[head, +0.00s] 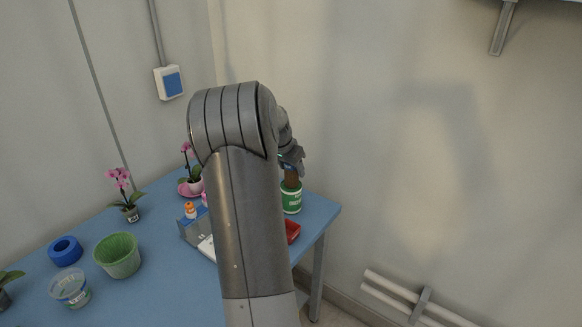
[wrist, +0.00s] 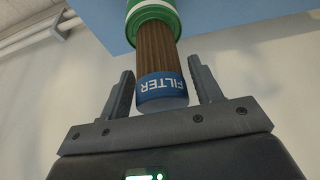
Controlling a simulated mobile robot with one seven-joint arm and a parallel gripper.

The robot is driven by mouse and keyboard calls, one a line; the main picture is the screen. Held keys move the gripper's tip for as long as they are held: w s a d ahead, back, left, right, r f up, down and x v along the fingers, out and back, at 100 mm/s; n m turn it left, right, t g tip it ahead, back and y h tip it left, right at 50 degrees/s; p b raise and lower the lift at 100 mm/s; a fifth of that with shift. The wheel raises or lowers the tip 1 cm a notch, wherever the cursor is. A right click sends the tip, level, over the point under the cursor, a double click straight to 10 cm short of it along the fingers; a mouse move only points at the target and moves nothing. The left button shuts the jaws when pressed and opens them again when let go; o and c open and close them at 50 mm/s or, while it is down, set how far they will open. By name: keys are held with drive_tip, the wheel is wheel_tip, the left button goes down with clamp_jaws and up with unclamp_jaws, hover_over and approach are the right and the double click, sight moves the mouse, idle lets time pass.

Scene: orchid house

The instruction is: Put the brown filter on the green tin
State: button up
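The brown filter (head: 291,178) stands upright on top of the green tin (head: 291,200) near the table's right corner. In the wrist view the brown pleated filter (wrist: 157,48) has a blue band lettered FILTER, and its far end meets the green tin (wrist: 152,10). My gripper (head: 293,158) is at the filter's upper end. In the wrist view my gripper (wrist: 159,66) is open, with one finger on each side of the filter and a gap visible beside it. Part of the tin is cut off in the wrist view.
A red tray (head: 293,231) is partly hidden behind my arm beside the tin. A grey-blue box (head: 194,230), an orange-capped bottle (head: 190,210), potted orchids, a green basket (head: 118,258), a blue ring (head: 65,251) and a clear cup (head: 70,288) stand on the blue table (head: 165,285).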

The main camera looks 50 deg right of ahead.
drive_tip(key=shift+o, duration=0.7)
drive_tip(key=shift+r, duration=0.1)
drive_tip(key=shift+r, duration=0.25)
drive_tip(key=v, duration=1.2)
drive_tip(key=a+r+n+t+y, duration=0.15)
drive_tip(key=a+n, duration=0.25)
drive_tip(key=a, duration=0.9)
drive_tip(key=a+r+n+t+y, duration=0.1)
drive_tip(key=a+r+n+t, duration=0.2)
drive_tip(key=a, duration=1)
drive_tip(key=s+a+f+n, duration=0.1)
drive_tip(key=s+a+n, duration=0.2)
drive_tip(key=a, duration=0.4)
drive_tip(key=s+a+f+n+y, duration=0.1)
drive_tip(key=s+a+n, duration=0.3)
drive_tip(key=a, duration=0.4)
drive_tip(key=s+a+f+n+t+y, duration=0.1)
drive_tip(key=s+a+f+n, duration=0.1)
drive_tip(key=s+a+n, duration=0.2)
drive_tip(key=s+a, duration=0.2)
drive_tip(key=a, duration=0.1)
drive_tip(key=shift+a, duration=0.15)
